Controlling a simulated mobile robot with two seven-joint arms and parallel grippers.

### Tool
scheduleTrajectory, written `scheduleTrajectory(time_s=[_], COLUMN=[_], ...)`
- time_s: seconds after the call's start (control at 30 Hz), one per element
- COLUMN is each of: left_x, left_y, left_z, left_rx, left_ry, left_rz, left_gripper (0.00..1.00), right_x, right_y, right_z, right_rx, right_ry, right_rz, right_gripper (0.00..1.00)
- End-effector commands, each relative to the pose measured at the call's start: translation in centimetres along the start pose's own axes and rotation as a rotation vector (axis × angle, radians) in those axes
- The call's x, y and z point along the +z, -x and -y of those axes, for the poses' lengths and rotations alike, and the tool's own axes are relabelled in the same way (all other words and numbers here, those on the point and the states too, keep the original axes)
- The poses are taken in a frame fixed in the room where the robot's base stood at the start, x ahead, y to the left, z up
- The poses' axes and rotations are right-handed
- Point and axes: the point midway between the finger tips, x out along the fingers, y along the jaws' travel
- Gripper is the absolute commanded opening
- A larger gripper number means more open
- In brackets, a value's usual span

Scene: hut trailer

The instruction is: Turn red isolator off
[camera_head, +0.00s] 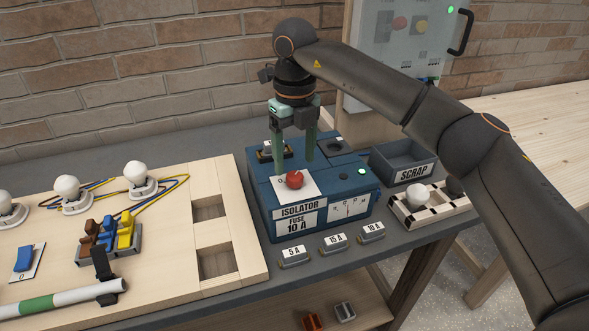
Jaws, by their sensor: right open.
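The red isolator knob (295,179) sits on a white plate on top of the blue isolator box (262,209). The box's front is labelled "ISOLATOR FUSE 10 A". A small green light (361,171) is lit on the box's right part. My right gripper (295,165) points down over the box, its two green fingers apart, near the knob and slightly behind it. It is open and holds nothing. I cannot tell whether a fingertip touches the box. The knob's exact turn position is too small to read. My left gripper is not in view.
Fuses marked 5 A (294,256), 15 A (334,243) and 10 A (372,232) lie in front of the box. A SCRAP bin (398,161) and a checkered tray (440,214) stand at right. A wooden board (160,270) with bulbs fills the left.

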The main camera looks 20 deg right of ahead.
Motion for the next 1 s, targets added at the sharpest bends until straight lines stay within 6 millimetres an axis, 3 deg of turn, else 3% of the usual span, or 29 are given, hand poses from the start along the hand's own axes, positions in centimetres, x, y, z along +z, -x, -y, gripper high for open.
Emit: scheduleTrajectory(time_s=[0.1, 0.3, 0.63, 1.0], left_x=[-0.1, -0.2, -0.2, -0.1], left_y=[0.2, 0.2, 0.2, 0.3], left_z=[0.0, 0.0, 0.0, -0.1], left_rx=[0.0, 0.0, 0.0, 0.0], left_ry=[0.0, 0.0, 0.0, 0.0], left_rz=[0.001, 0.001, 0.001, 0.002], left_gripper=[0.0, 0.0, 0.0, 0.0], right_x=[-0.1, 0.0, 0.0, 0.0], right_y=[-1.9, -3.7, -4.0, -3.9], right_z=[0.0, 0.0, 0.0, 0.0], right_rx=[0.002, 0.001, 0.001, 0.001], right_ry=[0.0, 0.0, 0.0, 0.0], right_rz=[-0.002, 0.0, 0.0, 0.0], right_gripper=[0.73, 0.73, 0.72, 0.31])
